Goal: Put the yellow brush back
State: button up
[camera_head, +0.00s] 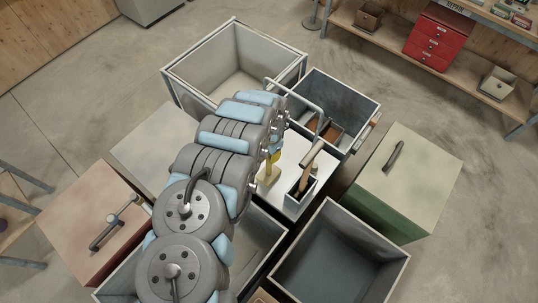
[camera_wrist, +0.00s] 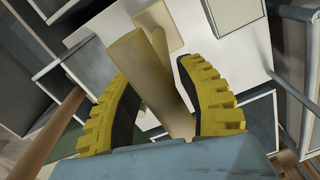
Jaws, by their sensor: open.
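The yellow brush (camera_head: 267,175) stands on the white top (camera_head: 291,152) near the middle of the head view, its pale block low and its upper part hidden by my gripper. My gripper (camera_head: 273,152) is just above it. In the wrist view, the open yellow fingers of my gripper (camera_wrist: 165,105) are on either side of the brush's pale tan handle (camera_wrist: 150,75). I cannot tell whether they touch it. A small open holder (camera_head: 299,193) stands to the right on the white top, with wooden-handled tools (camera_head: 307,176) in it.
A grey bin (camera_head: 362,84) with brown items inside and a curved metal rail (camera_head: 300,84) lie behind. A large pale bin (camera_head: 180,85) is at the back left. A lidded green box (camera_head: 430,165) is at right, and an open dark bin (camera_head: 395,263) in front.

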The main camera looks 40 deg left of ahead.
jog(key=shift+d+r+b, duration=0.15)
jog(key=shift+r+b, duration=0.45)
jog(key=shift+r, duration=3.35)
jog(key=shift+w+r+p, duration=0.1)
jog(key=shift+r+p, duration=0.45)
jog(key=shift+r, duration=0.75)
